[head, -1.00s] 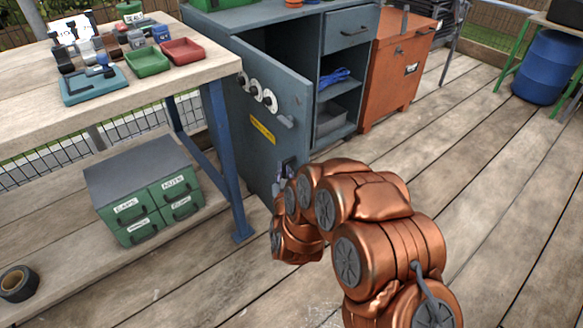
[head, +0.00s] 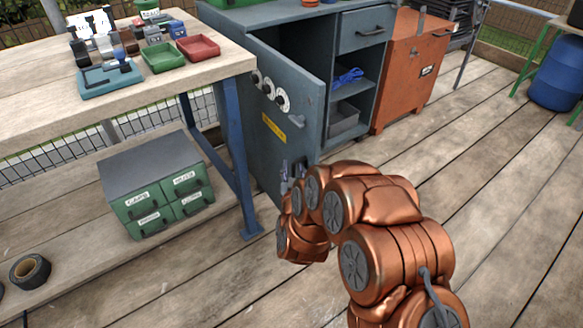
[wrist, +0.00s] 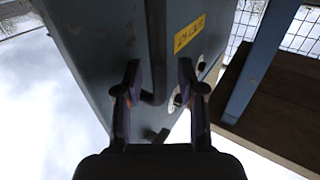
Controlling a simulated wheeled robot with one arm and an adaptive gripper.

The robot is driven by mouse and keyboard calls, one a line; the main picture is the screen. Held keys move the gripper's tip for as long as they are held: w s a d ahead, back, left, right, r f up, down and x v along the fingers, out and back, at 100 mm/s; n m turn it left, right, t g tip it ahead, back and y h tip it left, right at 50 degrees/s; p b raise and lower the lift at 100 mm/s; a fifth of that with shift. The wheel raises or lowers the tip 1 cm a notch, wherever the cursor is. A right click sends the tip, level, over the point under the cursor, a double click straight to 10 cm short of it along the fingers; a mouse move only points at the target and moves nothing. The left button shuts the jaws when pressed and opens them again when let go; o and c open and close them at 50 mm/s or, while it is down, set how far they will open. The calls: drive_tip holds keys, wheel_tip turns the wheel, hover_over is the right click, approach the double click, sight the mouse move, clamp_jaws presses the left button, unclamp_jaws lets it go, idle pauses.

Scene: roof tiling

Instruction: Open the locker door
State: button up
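The grey-blue locker door (head: 268,150) stands ajar, swung out from the locker (head: 350,62), so the shelves inside show. Its outer face carries a yellow label (head: 273,128), round white pieces and a grey handle (head: 297,121). My gripper (head: 291,168) is low in front of the door, partly hidden by my copper arm. In the wrist view, my gripper (wrist: 160,82) is open with its fingers apart. The yellow label also shows there (wrist: 189,33).
A wooden workbench (head: 170,90) with blue legs stands close left of the door. A green drawer unit (head: 155,185) and black tape roll (head: 30,270) are below it. An orange cabinet (head: 412,70) adjoins the locker. Plank floor (head: 490,170) is free at right.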

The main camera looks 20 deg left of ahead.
drive_tip(key=shift+s+d, duration=0.15)
drive_tip(key=shift+s, duration=0.2)
drive_tip(key=v, duration=1.1)
drive_tip(key=shift+s, duration=0.15)
idle(0.6)
